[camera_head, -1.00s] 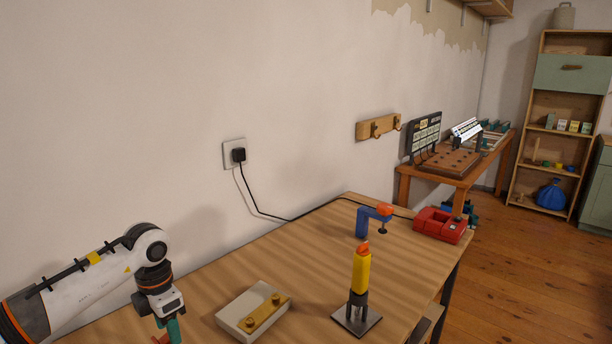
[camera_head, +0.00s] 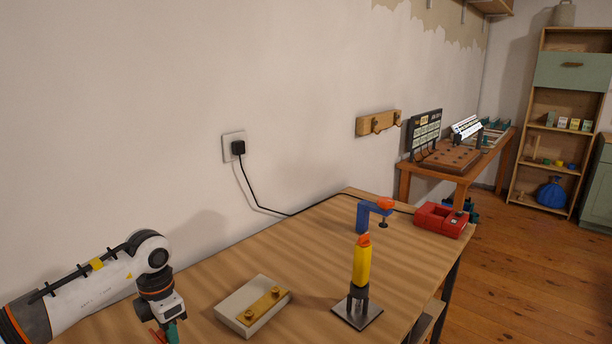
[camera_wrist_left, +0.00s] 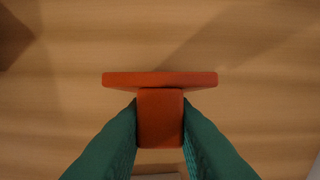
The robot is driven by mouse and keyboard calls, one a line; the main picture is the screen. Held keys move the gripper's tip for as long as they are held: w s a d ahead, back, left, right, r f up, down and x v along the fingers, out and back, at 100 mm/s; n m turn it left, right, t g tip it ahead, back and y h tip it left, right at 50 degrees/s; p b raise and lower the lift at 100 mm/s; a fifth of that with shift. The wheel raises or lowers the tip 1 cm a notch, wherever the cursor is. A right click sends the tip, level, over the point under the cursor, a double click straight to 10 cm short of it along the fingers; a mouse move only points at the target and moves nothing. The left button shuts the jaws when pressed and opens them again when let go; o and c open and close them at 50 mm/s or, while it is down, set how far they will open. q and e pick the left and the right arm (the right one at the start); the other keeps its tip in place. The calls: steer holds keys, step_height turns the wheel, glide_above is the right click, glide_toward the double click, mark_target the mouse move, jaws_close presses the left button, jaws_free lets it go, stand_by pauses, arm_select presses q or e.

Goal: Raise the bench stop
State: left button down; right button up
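The bench stop seems to be a red T-shaped piece (camera_wrist_left: 160,79) with a wide bar and a narrower block, seen close in the left wrist view. My left gripper (camera_wrist_left: 160,120) has its two green fingers against both sides of the block and appears shut on it. Wood grain lies behind. In the head view my left gripper (camera_head: 168,334) is at the bottom edge, with a bit of the red piece (camera_head: 157,337) beside the fingers. The lower part of the piece is hidden. My right gripper is not in view.
On the workbench (camera_head: 235,260), a pale block with a brass strip (camera_head: 245,296) lies right of my left gripper. Beyond are a yellow tool (camera_head: 361,264) in a dark stand, a blue clamp (camera_head: 367,214) and a red device (camera_head: 441,219). A black cable (camera_head: 250,200) crosses the back edge.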

arm_select(q)
steer(key=shift+w+d, duration=0.35)
steer(key=shift+w, duration=0.05)
stand_by(0.7)
steer(key=shift+w+d+f, duration=0.15)
steer(key=shift+w+d, duration=0.2)
stand_by(0.8)
steer(key=c, duration=1.2)
jaws_free()
steer(key=shift+o, duration=0.2)
step_height(320, 180, up, 7)
steer(key=p, duration=0.4)
steer(key=shift+a, duration=0.1)
